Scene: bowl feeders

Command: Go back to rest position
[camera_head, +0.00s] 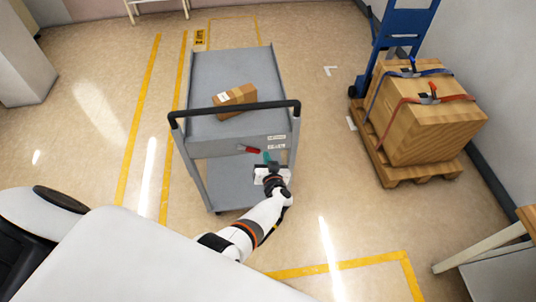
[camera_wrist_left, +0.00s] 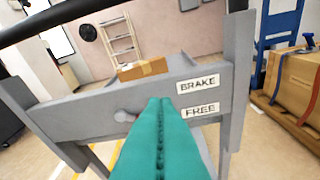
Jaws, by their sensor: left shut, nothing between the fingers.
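My left gripper (camera_head: 267,158) is at the near end of the grey cart (camera_head: 195,128), just below the BRAKE and FREE labels (camera_head: 276,142) in the head view. Its teal fingers (camera_wrist_left: 161,135) are shut together with nothing between them. A small red piece (camera_head: 249,149) shows left of the fingertips in the head view. A grey knob (camera_wrist_left: 124,116) sits left of the fingers in the wrist view. I cannot tell whether the fingertips touch the panel. My right gripper is not in view.
The cart's black push bar (camera_head: 235,107) stands above my gripper. A cardboard box (camera_head: 235,97) lies on its top shelf. A large strapped crate (camera_head: 425,115) on a pallet (camera_head: 385,176) stands at the right by a blue hand truck (camera_head: 396,30). Floor between is clear.

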